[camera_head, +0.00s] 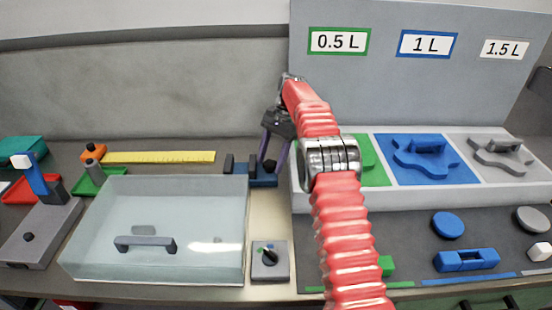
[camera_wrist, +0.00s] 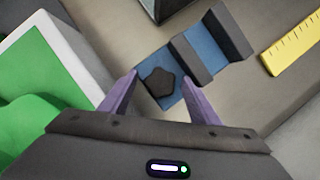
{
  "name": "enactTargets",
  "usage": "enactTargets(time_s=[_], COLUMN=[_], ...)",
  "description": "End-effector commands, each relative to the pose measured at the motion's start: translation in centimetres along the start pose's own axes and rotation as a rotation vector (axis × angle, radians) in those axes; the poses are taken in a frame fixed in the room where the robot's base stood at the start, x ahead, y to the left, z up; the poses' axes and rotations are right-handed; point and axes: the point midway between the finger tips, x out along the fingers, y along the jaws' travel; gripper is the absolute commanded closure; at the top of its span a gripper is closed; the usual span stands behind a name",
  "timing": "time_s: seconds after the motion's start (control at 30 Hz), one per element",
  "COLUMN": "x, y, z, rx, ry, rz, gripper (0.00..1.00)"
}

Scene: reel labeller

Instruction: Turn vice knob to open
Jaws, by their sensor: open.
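The vice is a small blue block with dark grey jaws (camera_head: 240,165), standing behind the clear box in the head view; it also shows in the wrist view (camera_wrist: 197,58). Its dark, many-sided knob (camera_wrist: 160,82) is at the near end of the blue base, and shows in the head view (camera_head: 269,164). My gripper (camera_wrist: 160,75) is open, its purple fingers on either side of the knob in the wrist view. I cannot tell whether either finger touches it. In the head view, my gripper (camera_head: 271,158) points down at the knob end.
A clear box lid with a grey handle (camera_head: 145,244) lies in front left. A small dial box (camera_head: 270,260) stands at the front. The white tray with green, blue and grey sections (camera_head: 300,200) is close on the right. A yellow ruler (camera_head: 160,157) lies left of the vice.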

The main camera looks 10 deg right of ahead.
Motion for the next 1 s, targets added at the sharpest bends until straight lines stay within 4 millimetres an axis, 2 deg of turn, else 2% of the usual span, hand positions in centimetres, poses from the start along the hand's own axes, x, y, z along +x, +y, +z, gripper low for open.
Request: enactTargets(time_s=[0.37, 0.8, 1.0], x=[-0.9, -5.0, -6.0], y=[0.1, 0.5, 0.5], z=[-0.2, 0.1, 0.3], rx=[0.003, 0.002, 0.000], ry=[0.009, 0.007, 0.005], rz=[-0.007, -0.005, -0.003], gripper=[0.44, 0.44, 0.44])
